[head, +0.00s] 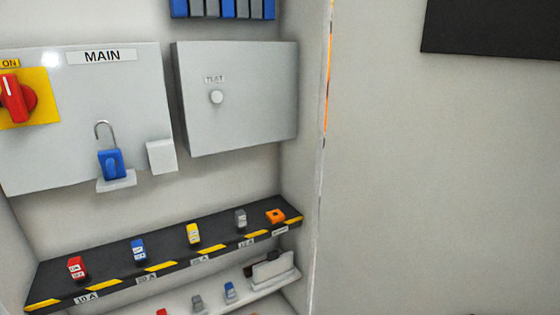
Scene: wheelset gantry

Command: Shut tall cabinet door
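The tall cabinet stands open to view, and its right side wall (303,120) ends in a thin front edge with an orange strip. A large plain pale panel (430,190) fills the right of the head view beyond that edge. I cannot tell whether this panel is the cabinet door swung open or a wall. No handle or hinge shows on it. My gripper is not in view.
Inside are a MAIN box (60,140) with a red switch (17,98) and blue padlock (111,163), a TEST box (240,110), and a black-and-yellow shelf (115,277) with several small coloured breakers. Blue and grey binders (222,8) show above. A dark rectangle (490,28) is upper right.

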